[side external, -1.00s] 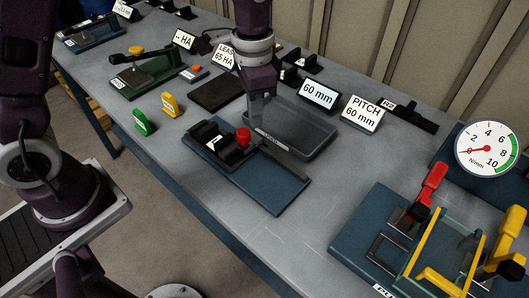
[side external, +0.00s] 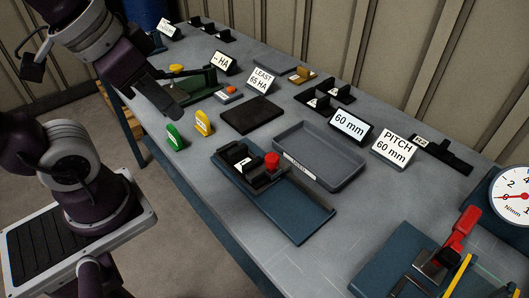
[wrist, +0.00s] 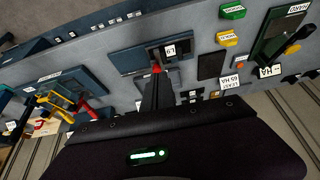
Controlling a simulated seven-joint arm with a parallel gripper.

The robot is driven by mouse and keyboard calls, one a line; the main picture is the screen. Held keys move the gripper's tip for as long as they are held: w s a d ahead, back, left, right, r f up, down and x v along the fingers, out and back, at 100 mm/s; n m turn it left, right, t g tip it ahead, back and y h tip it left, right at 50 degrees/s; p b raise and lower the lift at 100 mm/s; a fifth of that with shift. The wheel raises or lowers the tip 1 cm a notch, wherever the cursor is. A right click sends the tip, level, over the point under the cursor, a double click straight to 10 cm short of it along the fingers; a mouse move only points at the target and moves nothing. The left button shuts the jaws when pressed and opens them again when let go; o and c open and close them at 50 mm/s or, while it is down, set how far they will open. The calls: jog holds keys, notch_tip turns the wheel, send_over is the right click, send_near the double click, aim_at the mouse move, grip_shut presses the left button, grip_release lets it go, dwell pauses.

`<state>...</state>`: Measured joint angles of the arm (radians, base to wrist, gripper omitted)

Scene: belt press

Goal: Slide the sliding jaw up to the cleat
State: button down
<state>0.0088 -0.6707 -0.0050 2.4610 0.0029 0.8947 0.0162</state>
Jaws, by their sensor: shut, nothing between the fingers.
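The blue fixture (side external: 300,215) stands mid-table. Black blocks (side external: 243,162), one with a white label, sit at its left end. A red knob (side external: 272,159) stands at their right side. The sliding jaw and the cleat appear to be among these blocks; I cannot tell which is which or measure a gap. A dark bar runs right from the knob along the fixture's back edge. My gripper (side external: 178,112) is at the upper left, well away from the fixture, above the green device. Its fingers are shut and empty. The fixture (wrist: 122,60) and red knob (wrist: 156,69) also show in the wrist view.
An empty grey tray (side external: 328,170) lies just behind the fixture. A black pad (side external: 252,115), green and yellow tags (side external: 203,122) and the green device (side external: 195,95) stand left. Signs (side external: 350,125) line the back. A red-handled device (side external: 455,240) is front right.

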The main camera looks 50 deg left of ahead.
jog(key=shift+s+a+f, duration=0.1)
jog(key=shift+s+f, duration=0.05)
jog(key=shift+s, duration=0.5)
